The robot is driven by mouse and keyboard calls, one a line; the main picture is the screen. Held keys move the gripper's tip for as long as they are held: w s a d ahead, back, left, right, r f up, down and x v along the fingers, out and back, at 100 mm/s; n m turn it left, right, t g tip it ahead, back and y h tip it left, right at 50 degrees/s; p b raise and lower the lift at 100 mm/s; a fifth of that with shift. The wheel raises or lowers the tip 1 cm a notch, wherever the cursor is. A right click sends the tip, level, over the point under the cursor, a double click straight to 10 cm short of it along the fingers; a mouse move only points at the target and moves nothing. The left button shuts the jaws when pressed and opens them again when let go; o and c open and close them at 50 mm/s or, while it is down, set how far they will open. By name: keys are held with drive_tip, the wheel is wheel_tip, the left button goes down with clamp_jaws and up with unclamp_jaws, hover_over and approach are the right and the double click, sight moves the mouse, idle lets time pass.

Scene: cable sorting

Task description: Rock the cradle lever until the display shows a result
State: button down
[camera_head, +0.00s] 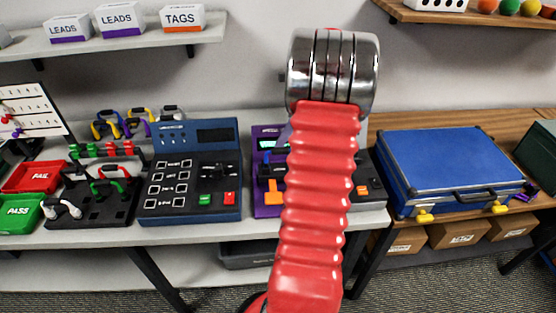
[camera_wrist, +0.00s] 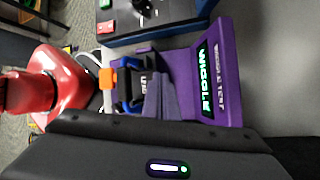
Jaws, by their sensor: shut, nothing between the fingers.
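The purple wiggle-test unit (camera_wrist: 228,60) shows from above in the wrist view. Its lit display (camera_wrist: 207,80) reads "WIGGLE" in green letters. A blue-and-black cradle with an orange-tipped lever (camera_wrist: 108,78) sits on its left part. My gripper (camera_wrist: 160,88) is shut and empty, its grey fingers close beside the cradle; I cannot tell whether they touch it. In the head view the purple unit (camera_head: 266,210) is partly hidden behind my red arm, with its orange lever part (camera_head: 273,192) showing at the left. My gripper is hidden there.
A blue tester (camera_head: 190,210) with keys and a dark screen stands close left of the purple unit. A dark device with orange parts (camera_head: 362,190) is at its right. A blue case (camera_head: 445,160) lies further right. Red (camera_head: 35,177) and green trays are at far left.

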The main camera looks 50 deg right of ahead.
drive_tip(key=shift+s+a+f, duration=0.55)
drive_tip(key=shift+a+f, duration=0.1)
idle(2.0)
idle(0.5)
drive_tip(key=shift+w+d+r, duration=0.6)
drive_tip(key=shift+d+r, duration=0.05)
drive_tip(key=shift+r, duration=0.05)
drive_tip(key=shift+w+d+r, duration=1.3)
drive_tip(key=shift+d+r, duration=0.2)
drive_tip(key=shift+r, duration=0.05)
idle(0.4)
